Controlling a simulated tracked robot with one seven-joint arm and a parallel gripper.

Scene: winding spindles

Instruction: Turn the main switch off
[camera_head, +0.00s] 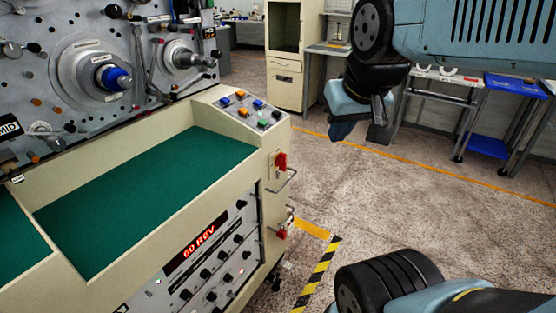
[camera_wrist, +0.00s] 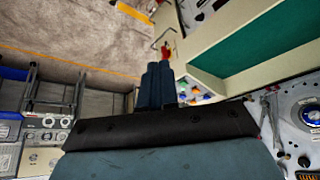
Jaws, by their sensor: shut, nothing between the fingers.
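The machine's right end face carries two red rotary switches. The upper red switch (camera_head: 281,160) sits on a yellow plate just below the button panel. The lower red switch (camera_head: 282,233) is near a metal handle. No readable label shows which is the main switch, and their exact positions are too small to tell. My gripper (camera_head: 342,130) hangs in the air to the right of the machine, apart from both. In the wrist view my gripper (camera_wrist: 157,68) is shut and empty, its tips in line with a red switch (camera_wrist: 166,51) beyond.
A sloped panel (camera_head: 243,108) with coloured buttons tops the machine's corner, beside a green-lined tray (camera_head: 150,190). Metal handles (camera_head: 283,188) stick out from the end face. A lit display (camera_head: 197,243) reads "60 REV". Open floor (camera_head: 400,195) lies to the right.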

